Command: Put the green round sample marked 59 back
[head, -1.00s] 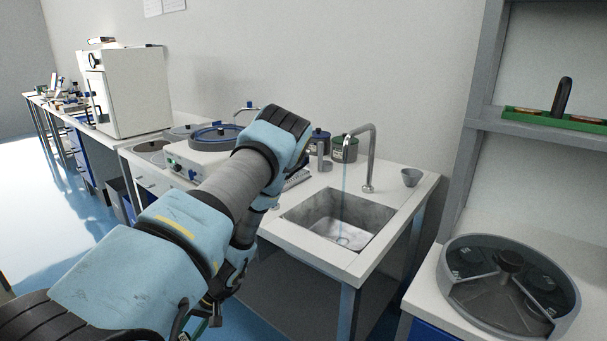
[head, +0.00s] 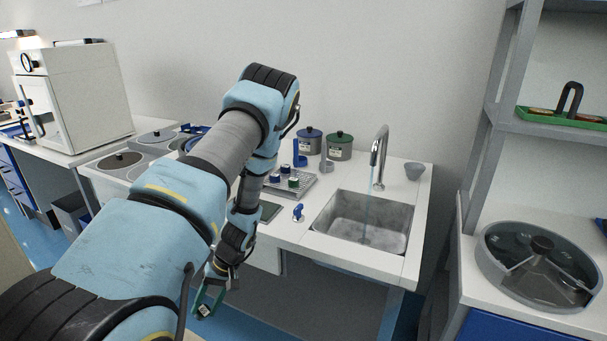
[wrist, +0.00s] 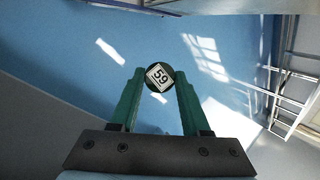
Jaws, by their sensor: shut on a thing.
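The round sample (wrist: 159,77) shows in the wrist view with a white label reading 59 on its dark end face. My gripper (wrist: 159,88) has green fingers, shut on the sample at their tips. In the head view my gripper (head: 207,303) hangs low in front of the counter, off its front edge, with the sample small between the fingers. A metal rack (head: 292,184) on the counter holds several small round samples with blue and green sides. The held sample's side colour is hard to make out.
A sink (head: 362,222) with running tap (head: 379,160) lies right of the rack. A small blue object (head: 298,211) lies before the rack. Blue (head: 309,141) and green (head: 340,146) lidded pots stand behind. A round lidded carousel (head: 538,262) and shelf (head: 545,121) are at right.

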